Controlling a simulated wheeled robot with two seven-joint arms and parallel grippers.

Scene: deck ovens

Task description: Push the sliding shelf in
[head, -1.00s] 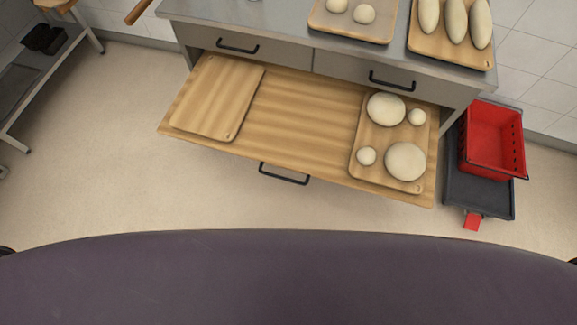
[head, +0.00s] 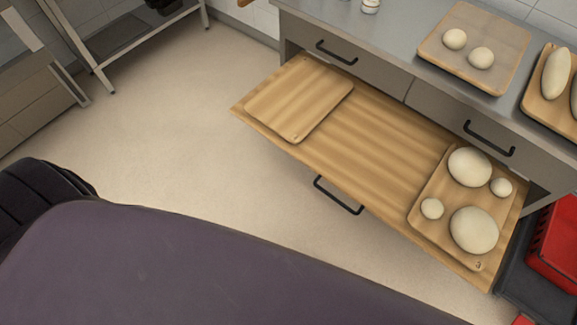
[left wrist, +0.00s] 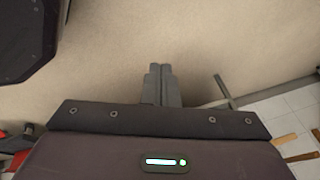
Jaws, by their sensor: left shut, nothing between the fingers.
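The wooden sliding shelf (head: 372,150) is pulled out from under the steel counter in the head view. Its black handle (head: 337,197) is on the front edge, facing my body. An empty wooden board (head: 300,97) lies on its left part. Another board (head: 428,215) with several dough balls lies on its right part. My left gripper (left wrist: 160,70) shows only in the left wrist view, with its fingers shut and empty above bare floor, away from the shelf. My right gripper is in neither view.
The counter (head: 400,45) carries boards with dough. Closed drawers with black handles (head: 337,53) sit above the shelf. A red crate (head: 556,245) stands on the right. A metal rack (head: 75,45) stands at the back left. The floor (head: 190,130) left of the shelf is clear.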

